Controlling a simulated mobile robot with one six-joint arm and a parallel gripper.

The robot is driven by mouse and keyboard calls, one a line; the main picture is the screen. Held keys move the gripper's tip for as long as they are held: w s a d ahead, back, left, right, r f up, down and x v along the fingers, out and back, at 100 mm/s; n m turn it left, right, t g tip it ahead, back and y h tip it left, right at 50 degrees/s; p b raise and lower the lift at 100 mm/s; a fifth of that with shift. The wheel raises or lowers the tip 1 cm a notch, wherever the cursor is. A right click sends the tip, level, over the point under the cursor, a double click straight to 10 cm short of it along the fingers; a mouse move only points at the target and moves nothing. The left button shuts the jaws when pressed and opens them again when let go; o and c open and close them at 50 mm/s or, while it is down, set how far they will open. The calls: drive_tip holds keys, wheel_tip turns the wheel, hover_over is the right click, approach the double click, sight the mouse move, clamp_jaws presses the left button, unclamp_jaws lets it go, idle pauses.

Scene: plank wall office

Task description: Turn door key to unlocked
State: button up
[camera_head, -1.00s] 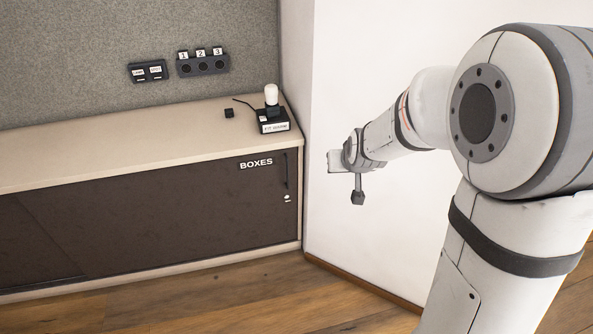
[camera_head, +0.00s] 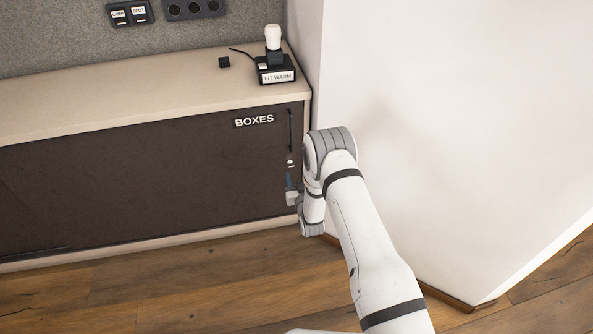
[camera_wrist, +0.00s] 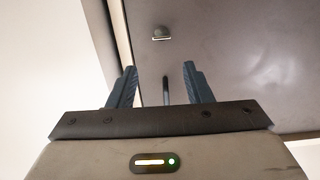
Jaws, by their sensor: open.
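The dark cabinet door (camera_head: 150,185) is labelled BOXES. Near its right edge are a dark vertical handle (camera_head: 290,127) and, below it, a small pale lock fitting with key (camera_head: 290,161). In the wrist view the silvery key fitting (camera_wrist: 161,33) lies beyond and above the fingertips, near the picture's top. The thin dark handle (camera_wrist: 166,90) shows between the fingers, farther back. My gripper (camera_wrist: 160,68) is open and empty. In the head view my gripper (camera_head: 290,184) is just below the lock, partly hidden by my wrist. I cannot tell which way the key is turned.
A white wall (camera_head: 430,120) stands close on the right of the cabinet. On the cabinet top (camera_head: 130,108) are a lamp base labelled FIT WARM (camera_head: 276,70) and a small black block (camera_head: 223,62). Switches (camera_head: 130,14) are on the grey panel behind. Wooden floor lies in front.

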sight(291, 164)
drive_tip(key=w+a+f+b, duration=0.2)
drive_tip(key=w, duration=0.5)
drive_tip(key=shift+a+f+t, duration=0.15)
drive_tip(key=shift+a+t, duration=0.15)
drive_tip(key=shift+c, duration=0.2)
drive_tip(key=c, duration=0.9)
drive_tip(key=shift+c, duration=0.2)
